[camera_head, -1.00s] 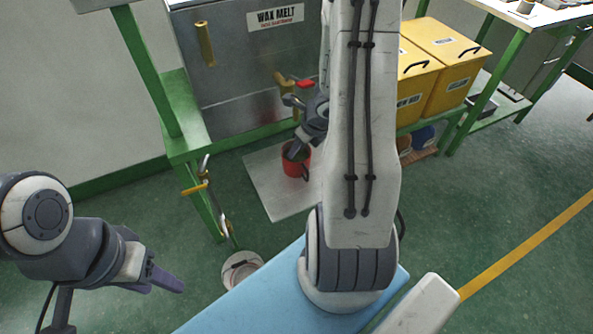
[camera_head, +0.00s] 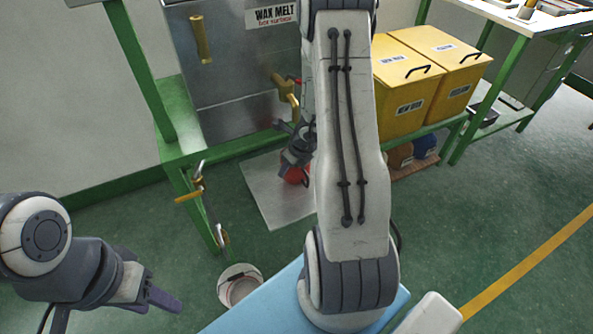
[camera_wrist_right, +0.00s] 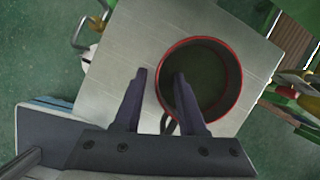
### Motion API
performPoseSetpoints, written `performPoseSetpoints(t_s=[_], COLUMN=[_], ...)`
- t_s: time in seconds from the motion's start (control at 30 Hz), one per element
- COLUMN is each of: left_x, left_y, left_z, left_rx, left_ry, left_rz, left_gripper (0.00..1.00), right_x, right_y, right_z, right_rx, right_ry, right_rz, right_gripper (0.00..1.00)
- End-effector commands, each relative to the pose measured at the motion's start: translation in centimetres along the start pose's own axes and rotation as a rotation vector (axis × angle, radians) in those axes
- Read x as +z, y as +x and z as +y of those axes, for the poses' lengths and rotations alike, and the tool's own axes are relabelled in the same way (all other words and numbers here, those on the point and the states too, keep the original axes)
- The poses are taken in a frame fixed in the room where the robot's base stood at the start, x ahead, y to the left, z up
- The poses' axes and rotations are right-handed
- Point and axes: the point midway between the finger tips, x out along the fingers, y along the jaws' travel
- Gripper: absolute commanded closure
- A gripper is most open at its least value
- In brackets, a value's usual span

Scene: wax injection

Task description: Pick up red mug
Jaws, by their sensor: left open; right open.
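The red mug (camera_head: 294,176) stands on a pale metal plate (camera_head: 262,200) in front of the wax melt machine, mostly hidden behind my right gripper (camera_head: 290,163) in the head view. In the right wrist view I look down into the mug (camera_wrist_right: 239,86), with its red rim and dark inside. My right gripper (camera_wrist_right: 160,74) is open; one finger overlaps the mug's opening and the other lies outside its left side. The mug's handle (camera_wrist_right: 166,122) shows between the fingers. I cannot tell whether either finger touches it. My left gripper (camera_head: 163,299) is open and empty at the lower left.
The wax melt machine (camera_head: 235,65) has brass taps beside the plate. A green frame (camera_head: 185,150) stands left of it. Yellow bins (camera_head: 410,75) sit on a green shelf at the right. A white round container (camera_head: 238,286) is near the blue surface (camera_head: 265,305).

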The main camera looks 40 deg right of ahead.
Motion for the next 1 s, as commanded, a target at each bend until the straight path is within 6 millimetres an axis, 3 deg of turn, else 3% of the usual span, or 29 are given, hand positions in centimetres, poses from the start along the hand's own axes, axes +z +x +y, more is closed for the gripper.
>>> performPoseSetpoints(t_s=[0.07, 0.1, 0.17, 1.0], left_x=[0.00, 0.00, 0.00, 0.00], left_y=[-0.04, -0.04, -0.04, -0.03], left_z=[0.00, 0.00, 0.00, 0.00], left_rx=[0.000, 0.000, 0.000, 0.000], left_ry=[0.000, 0.000, 0.000, 0.000], left_rz=[0.000, 0.000, 0.000, 0.000], left_gripper=[0.50, 0.50, 0.50, 0.50], right_x=[0.02, 0.01, 0.01, -0.04], right_y=[-0.05, -0.05, -0.06, -0.07], right_z=[0.00, 0.00, 0.01, -0.01], right_rx=[0.000, 0.000, 0.000, 0.000], right_ry=[0.000, 0.000, 0.000, 0.001], right_rz=[0.000, 0.000, 0.000, 0.001], right_gripper=[0.64, 0.79, 1.00, 1.00])
